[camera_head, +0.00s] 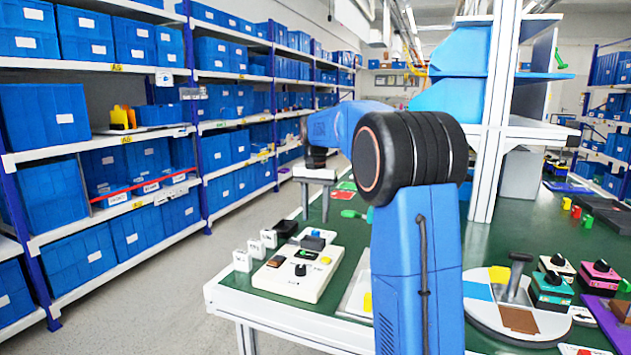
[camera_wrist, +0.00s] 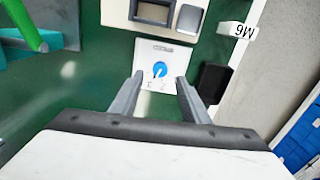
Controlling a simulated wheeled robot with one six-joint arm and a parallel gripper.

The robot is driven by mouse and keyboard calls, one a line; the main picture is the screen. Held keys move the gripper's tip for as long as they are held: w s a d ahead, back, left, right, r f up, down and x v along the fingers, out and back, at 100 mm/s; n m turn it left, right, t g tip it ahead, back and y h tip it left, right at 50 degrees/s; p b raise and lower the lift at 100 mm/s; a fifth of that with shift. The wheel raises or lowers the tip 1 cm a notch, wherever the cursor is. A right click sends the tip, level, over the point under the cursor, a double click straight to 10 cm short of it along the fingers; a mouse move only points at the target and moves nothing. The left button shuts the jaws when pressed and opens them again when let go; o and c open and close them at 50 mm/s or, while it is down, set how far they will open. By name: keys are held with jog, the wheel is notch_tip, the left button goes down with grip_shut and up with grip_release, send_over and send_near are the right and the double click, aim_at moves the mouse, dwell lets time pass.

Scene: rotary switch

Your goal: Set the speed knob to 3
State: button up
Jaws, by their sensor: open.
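The speed knob (camera_wrist: 160,69) is a small blue round dial with a white pointer mark. It sits on a white plate (camera_wrist: 172,50) with a dark label at the top and small numerals along the lower edge. The pointed number is too small to read surely. My gripper (camera_wrist: 160,77) is open in the wrist view, with one finger on either side of the plate's lower part. Nothing is between the fingers, and they appear apart from the knob.
A white control panel (camera_head: 320,280) stands at the green bench's near left edge. A black box (camera_wrist: 214,82) and a white M6 block (camera_wrist: 236,30) lie right of the plate. Shelves of blue bins (camera_head: 110,150) line the aisle.

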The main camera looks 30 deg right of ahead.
aim_at(315, 231)
notch_tip(315, 231, up, 12)
jog(key=shift+r, duration=0.2)
jog(key=shift+s, duration=0.1)
dwell(0.6)
